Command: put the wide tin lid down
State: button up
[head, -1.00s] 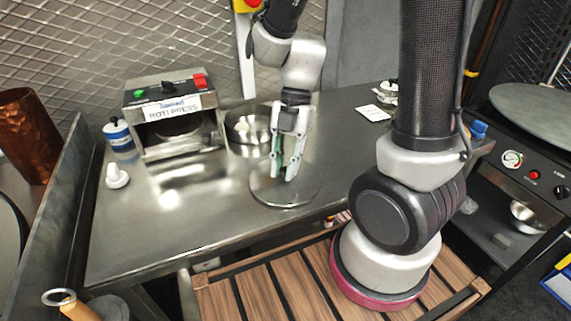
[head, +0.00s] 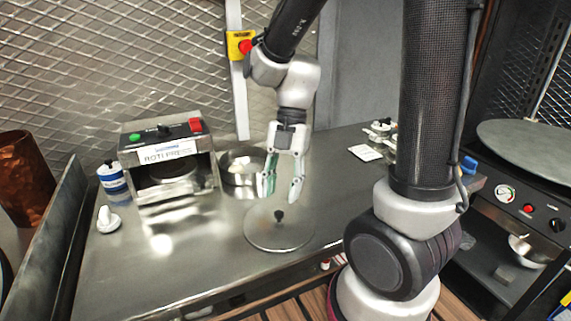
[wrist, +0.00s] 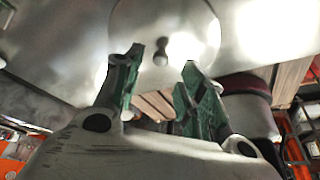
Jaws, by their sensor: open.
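The wide tin lid (head: 262,234) lies flat on the steel table, with its dark knob upright at its middle. In the wrist view the lid (wrist: 190,30) shows beyond the fingertips, with the knob roughly centred between them. My gripper (head: 281,197) is open and empty, above the lid and apart from the knob. Its green-padded fingers (wrist: 157,75) are spread in the wrist view.
A steel bowl (head: 238,181) with pale contents stands behind the lid, beside the roti press (head: 200,178). A blue-labelled jar (head: 112,181) and a white knobbed item (head: 107,221) stand at left. A white card (head: 365,153) lies at right. The table's front left is clear.

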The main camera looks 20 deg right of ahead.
jog(key=v, duration=0.7)
jog(key=s+d+r+m+t+h, duration=0.1)
jog(key=s+d+r+m+t, duration=0.2)
jog(key=m, duration=1)
jog(key=s+d+r+m+t+h, duration=0.2)
jog(key=d+m, duration=0.6)
jog(key=m, duration=0.6)
jog(key=s+r+t, duration=0.1)
jog(key=s+t, duration=0.1)
jog(key=s, duration=0.1)
jog(key=shift+d+r+t, duration=0.15)
jog(key=shift+d+t, duration=0.15)
jog(key=shift+o, duration=0.2)
jog(key=shift+s, duration=0.1)
